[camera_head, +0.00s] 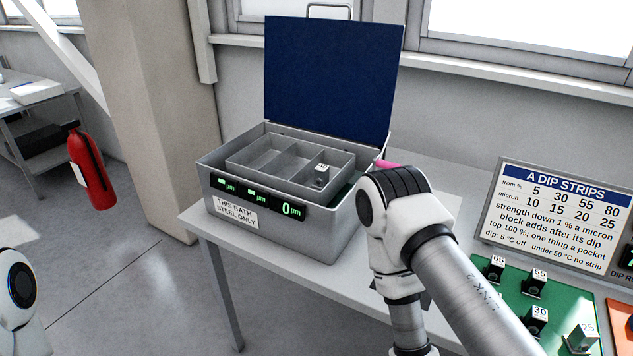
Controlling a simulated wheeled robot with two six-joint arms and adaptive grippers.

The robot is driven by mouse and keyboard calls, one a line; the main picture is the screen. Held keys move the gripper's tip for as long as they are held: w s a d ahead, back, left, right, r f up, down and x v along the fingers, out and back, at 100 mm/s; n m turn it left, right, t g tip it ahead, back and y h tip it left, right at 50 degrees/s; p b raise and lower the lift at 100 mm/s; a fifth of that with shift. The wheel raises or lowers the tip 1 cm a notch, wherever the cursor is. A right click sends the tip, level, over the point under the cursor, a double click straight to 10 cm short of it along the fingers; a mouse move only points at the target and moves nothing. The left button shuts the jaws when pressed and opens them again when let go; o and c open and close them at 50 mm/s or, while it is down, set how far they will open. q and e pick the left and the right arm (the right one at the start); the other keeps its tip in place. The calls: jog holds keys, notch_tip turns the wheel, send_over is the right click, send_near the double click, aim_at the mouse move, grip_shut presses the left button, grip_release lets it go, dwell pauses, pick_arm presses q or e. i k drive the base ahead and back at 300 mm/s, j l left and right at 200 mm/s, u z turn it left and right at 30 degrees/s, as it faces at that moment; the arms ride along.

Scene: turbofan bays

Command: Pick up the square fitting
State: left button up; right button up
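I cannot tell for sure which piece is the square fitting. A small grey metal block (321,176) with a white tag on top sits in the right pocket of the grey divided tray (243,165) inside the open steel bath box (335,238). Several dark fittings with number tags stand on the green mat (557,305) at the lower right: 65 (494,268), 95 (534,284) and 30 (535,320) among them. A lighter squarish block (581,338) is near its front edge. My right arm crosses in front of the box's right side; its gripper does not show. My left gripper is out of view.
The box's blue lid (332,80) stands open. A sign about dip strips (560,215) stands behind the green mat. A pink thing (387,164) shows partly behind my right arm. A red extinguisher (90,168) is at the left. Bare white table (310,278) lies before the box.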

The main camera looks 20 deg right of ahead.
aim_at(322, 171)
jog(key=i+j+u, duration=0.3)
jog(key=i, duration=0.15)
jog(key=i+j+u, duration=0.1)
jog(key=i+u, duration=0.25)
jog(key=i+j+u, duration=0.1)
jog(key=i+u, duration=0.3)
jog(key=i, duration=0.75)
